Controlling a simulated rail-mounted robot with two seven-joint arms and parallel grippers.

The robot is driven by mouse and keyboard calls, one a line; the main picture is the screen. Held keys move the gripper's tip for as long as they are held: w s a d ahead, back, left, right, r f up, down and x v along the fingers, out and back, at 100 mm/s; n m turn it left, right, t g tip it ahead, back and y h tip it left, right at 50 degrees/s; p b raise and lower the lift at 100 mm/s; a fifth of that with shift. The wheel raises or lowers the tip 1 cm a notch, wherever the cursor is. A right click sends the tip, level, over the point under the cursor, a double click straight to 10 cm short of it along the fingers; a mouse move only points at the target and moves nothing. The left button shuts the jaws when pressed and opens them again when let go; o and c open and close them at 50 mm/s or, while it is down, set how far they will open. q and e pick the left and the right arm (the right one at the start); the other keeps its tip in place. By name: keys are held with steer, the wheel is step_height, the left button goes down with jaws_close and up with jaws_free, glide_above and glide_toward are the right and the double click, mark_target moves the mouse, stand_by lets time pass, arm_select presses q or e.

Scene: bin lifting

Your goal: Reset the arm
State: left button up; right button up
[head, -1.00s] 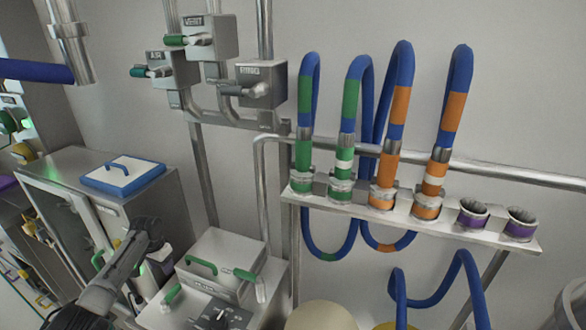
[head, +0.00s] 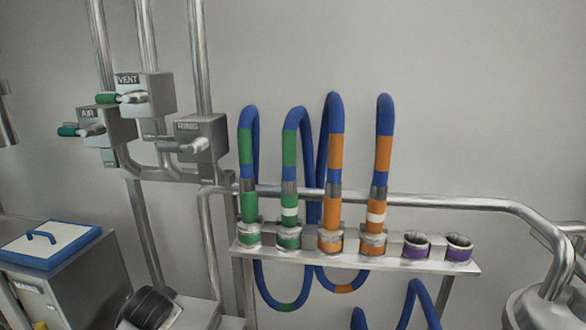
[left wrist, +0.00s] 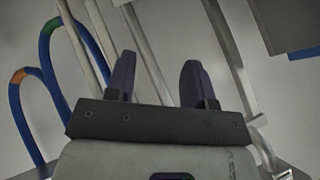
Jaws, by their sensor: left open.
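My left gripper (left wrist: 158,66) shows in the left wrist view with its two dark fingers well apart and nothing between them. Metal pipes and the grey wall are behind it, with blue hoses (left wrist: 75,55) at the left of that view. The gripper itself does not show in the head view. My right gripper is in neither view.
A rack (head: 350,261) holds green-banded and orange-banded blue hoses and two empty purple sockets (head: 459,248). Valve boxes (head: 202,137) hang on pipes at left. A blue-rimmed lid (head: 48,244) tops a metal cabinet at lower left. A metal vessel (head: 545,308) stands at lower right.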

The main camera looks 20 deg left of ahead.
arm_select(q)
steer(key=s+d+f+m+t+h, duration=0.1)
steer(key=s+d+f, duration=0.1)
steer(key=s+d, duration=0.35)
steer(key=s+d+f+m+h, duration=0.1)
steer(key=s+d+f, duration=0.15)
steer(key=d, duration=0.65)
steer(key=s+d+f+m+t+h, duration=0.1)
steer(key=s+d+h, duration=0.1)
steer(key=s+d, duration=0.4)
steer(key=s+d+f+g+h, duration=0.1)
steer(key=s+d+f+g, duration=0.1)
steer(key=s+d+f, duration=0.3)
steer(key=s+d+f+n+g+h, duration=0.1)
steer(key=s+f, duration=0.3)
steer(key=s, duration=0.3)
steer(key=s+d+f+g, duration=0.2)
steer(key=s+d+f, duration=0.2)
steer(key=s, duration=0.3)
step_height(320, 180, up, 18)
steer(key=p, duration=1.8)
steer(key=shift+w+a, duration=0.2)
steer(key=shift+a, duration=0.1)
